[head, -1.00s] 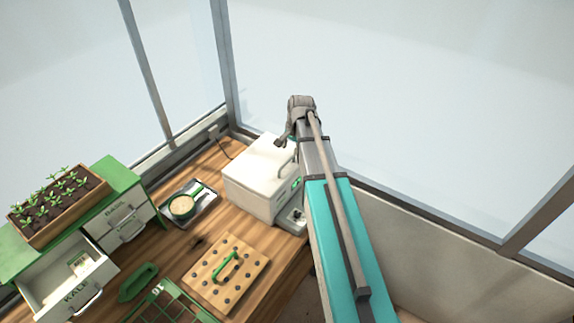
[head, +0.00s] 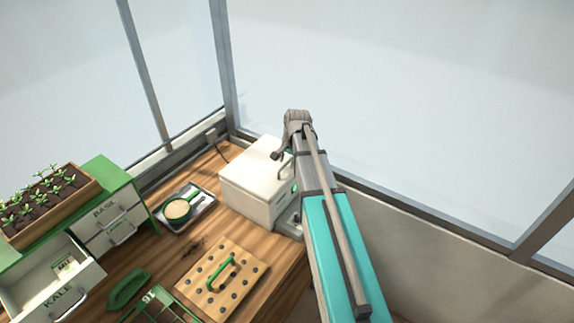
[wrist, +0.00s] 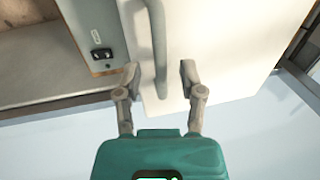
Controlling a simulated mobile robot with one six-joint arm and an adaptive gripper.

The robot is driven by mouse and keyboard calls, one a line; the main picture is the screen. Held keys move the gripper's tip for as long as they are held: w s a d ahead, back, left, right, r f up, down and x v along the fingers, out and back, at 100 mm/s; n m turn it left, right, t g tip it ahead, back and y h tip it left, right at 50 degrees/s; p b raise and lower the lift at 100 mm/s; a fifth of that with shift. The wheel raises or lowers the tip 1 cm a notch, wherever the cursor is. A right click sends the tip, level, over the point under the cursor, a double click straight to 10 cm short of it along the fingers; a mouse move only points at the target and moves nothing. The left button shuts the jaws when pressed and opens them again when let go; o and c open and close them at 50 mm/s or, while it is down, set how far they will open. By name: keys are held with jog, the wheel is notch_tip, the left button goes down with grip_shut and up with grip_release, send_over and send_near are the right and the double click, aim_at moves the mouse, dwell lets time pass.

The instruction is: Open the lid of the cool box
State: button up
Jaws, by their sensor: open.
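The white cool box (head: 246,195) stands on the wooden bench at the back corner, with its lid (head: 252,158) shut. A grey bar handle (head: 284,166) shows on the box, partly hidden by my arm. In the wrist view the handle (wrist: 158,50) runs down from the top edge over the white lid surface (wrist: 215,60), its lower end between the fingers. My gripper (wrist: 160,78) is open, one finger on each side of that end, and I cannot tell whether they touch it. In the head view my gripper (head: 276,155) is above the box, mostly hidden by my arm.
A tray (head: 203,213) with a green-handled scoop (head: 178,209) lies left of the box. A dibber board (head: 222,280) with a green handle lies in front. A green drawer unit (head: 118,180) with its kale drawer open stands left. Glass walls close off the back.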

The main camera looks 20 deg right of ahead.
jog(key=shift+f, duration=0.15)
grip_shut()
dwell(0.4)
